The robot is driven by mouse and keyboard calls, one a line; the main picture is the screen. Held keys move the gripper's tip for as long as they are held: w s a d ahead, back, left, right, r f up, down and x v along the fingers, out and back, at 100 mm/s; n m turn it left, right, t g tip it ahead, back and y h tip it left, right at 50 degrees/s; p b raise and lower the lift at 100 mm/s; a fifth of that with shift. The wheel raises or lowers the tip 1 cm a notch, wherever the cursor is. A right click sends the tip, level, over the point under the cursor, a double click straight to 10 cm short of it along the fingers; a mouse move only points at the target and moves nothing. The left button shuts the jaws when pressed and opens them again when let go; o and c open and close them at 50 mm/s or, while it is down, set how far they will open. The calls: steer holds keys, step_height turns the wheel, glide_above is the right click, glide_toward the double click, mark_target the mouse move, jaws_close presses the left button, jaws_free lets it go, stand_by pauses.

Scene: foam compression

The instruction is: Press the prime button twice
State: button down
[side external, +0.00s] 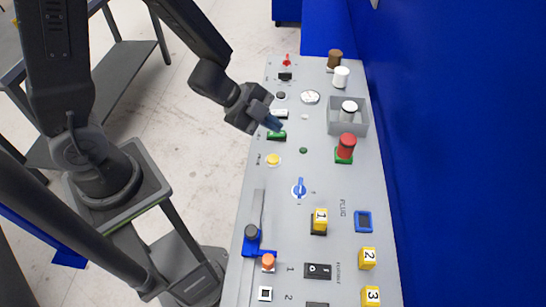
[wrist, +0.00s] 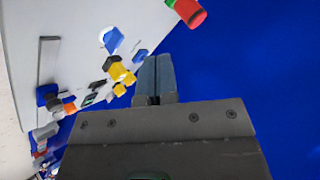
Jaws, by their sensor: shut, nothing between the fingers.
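The grey control panel (side external: 320,215) carries several buttons. In the wrist view the closed fingers (wrist: 157,60) point past the panel's edge; neither button can be made out there.
A red cylinder on a green base (side external: 346,147), a grey tray (side external: 360,128) with a white-topped piece, and a blue knob (side external: 299,188) stand nearby. Numbered yellow blocks (side external: 320,216) and a blue slider (side external: 252,241) are lower down. A blue wall (side external: 450,150) borders the right.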

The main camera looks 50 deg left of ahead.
mark_target(272, 160)
steer(key=shift+f, duration=4.45)
steer(key=shift+f, duration=0.2)
steer(key=shift+f, duration=0.2)
steer(key=shift+f, duration=0.4)
steer(key=shift+r, duration=0.8)
steer(key=shift+r, duration=2.5)
